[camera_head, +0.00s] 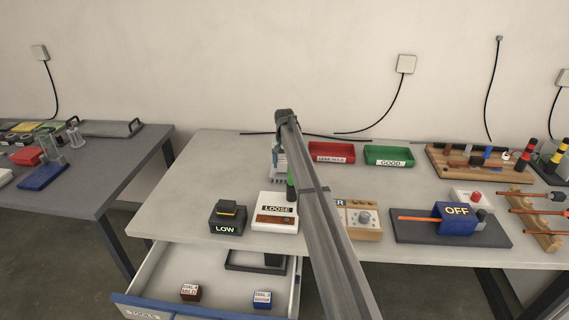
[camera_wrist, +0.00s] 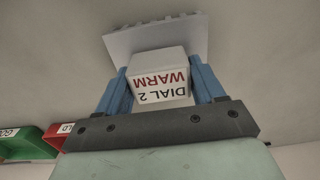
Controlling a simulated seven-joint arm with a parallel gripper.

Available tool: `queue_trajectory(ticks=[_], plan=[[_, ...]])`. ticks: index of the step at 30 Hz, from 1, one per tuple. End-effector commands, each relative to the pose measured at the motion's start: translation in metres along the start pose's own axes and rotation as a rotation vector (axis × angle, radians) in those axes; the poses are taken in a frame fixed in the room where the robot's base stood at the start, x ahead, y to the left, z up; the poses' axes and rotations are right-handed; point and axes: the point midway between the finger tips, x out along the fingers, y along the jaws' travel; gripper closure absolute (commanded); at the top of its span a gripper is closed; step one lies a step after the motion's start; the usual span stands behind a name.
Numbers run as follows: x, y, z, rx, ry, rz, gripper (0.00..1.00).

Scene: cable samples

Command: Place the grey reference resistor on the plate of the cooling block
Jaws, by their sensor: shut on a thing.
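The grey reference resistor (camera_wrist: 160,66) is a pale grey block, marked "DIAL 2 WARM" upside down in the wrist view. My gripper (camera_wrist: 163,82) is shut on it, with a blue finger on each side. The cooling block (camera_wrist: 155,36) is a light grey plate with a finned edge, right beyond the resistor. I cannot tell if the resistor touches the plate. In the head view the cooling block (camera_head: 281,168) shows partly at the back of the table, and my arm hides much of it and the resistor.
Red (camera_head: 332,152) and green (camera_head: 390,155) trays stand right of my arm. A "LOOSE" box (camera_head: 275,222) and a "LOW" box (camera_head: 228,218) stand in front. The open drawer (camera_head: 146,297) holds a brown block (camera_head: 190,292) and a blue block (camera_head: 262,299). The table's left part is clear.

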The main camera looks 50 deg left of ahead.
Motion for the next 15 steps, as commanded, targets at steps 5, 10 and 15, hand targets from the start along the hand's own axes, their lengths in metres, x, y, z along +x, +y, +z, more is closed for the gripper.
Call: queue_trajectory(ticks=[5, 10, 15], plan=[[-0.0002, 0.0, -0.0002, 0.0, 0.001, 0.0, 0.68], [0.0022, -0.0001, -0.0002, 0.0, 0.001, 0.0, 0.68], [0.0029, -0.0001, -0.0002, 0.0, 0.001, 0.0, 0.19]])
